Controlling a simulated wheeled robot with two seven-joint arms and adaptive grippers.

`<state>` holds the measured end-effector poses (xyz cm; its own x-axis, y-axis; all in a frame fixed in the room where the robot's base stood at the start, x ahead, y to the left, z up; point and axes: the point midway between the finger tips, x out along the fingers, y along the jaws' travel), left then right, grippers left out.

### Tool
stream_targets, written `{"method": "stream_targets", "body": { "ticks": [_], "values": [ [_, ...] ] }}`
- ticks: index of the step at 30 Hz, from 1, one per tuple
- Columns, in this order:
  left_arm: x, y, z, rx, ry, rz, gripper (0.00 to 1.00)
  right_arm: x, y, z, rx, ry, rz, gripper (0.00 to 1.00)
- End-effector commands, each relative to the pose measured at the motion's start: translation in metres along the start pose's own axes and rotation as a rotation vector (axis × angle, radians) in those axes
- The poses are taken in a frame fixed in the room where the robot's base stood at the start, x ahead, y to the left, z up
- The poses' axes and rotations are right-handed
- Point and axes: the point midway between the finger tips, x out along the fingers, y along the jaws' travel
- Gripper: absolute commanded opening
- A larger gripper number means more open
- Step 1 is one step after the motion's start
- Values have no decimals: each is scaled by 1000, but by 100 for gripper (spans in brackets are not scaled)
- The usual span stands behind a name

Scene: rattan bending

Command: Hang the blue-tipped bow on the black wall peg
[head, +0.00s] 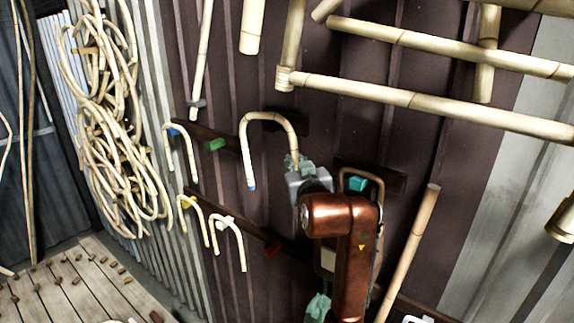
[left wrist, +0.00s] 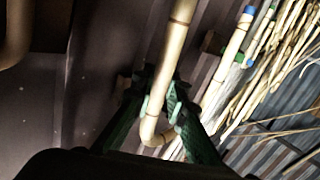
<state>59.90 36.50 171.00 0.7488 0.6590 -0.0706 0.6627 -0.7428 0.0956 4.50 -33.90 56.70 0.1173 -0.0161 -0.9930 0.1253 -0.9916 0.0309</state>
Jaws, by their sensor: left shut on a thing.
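The bow (head: 270,116) is a pale cane arch; its left leg hangs free and ends in a blue tip (head: 252,186). My left gripper (head: 292,163) is shut on the lower part of the right leg and holds the arch upright before the wall. In the left wrist view the cane (left wrist: 175,45) runs between my green fingers (left wrist: 160,105). A dark block (head: 292,124) shows behind the arch's right side; I cannot tell whether it is the black peg or rail. Teal parts (head: 318,308) low in the head view may be my right gripper; its opening is unclear.
Smaller bows hang at a blue peg (head: 174,132), a yellow peg (head: 184,203) and a white peg (head: 224,222). A green peg (head: 214,144) looks empty. Bamboo poles (head: 430,98) cross the upper right. A cane coil (head: 115,150) hangs at left.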

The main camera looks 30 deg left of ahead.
Motion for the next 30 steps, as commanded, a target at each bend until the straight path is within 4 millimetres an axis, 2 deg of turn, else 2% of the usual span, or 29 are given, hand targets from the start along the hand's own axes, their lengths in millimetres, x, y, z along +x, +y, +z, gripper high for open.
{"method": "stream_targets", "body": {
  "ticks": [15,30],
  "values": [
    [23,22,6,1,1,0,0,2,-1,1,0,-1,-1,40],
    [28,26,12,0,1,0,0,1,3,2,-2,-3,3,40]
  ]
}}
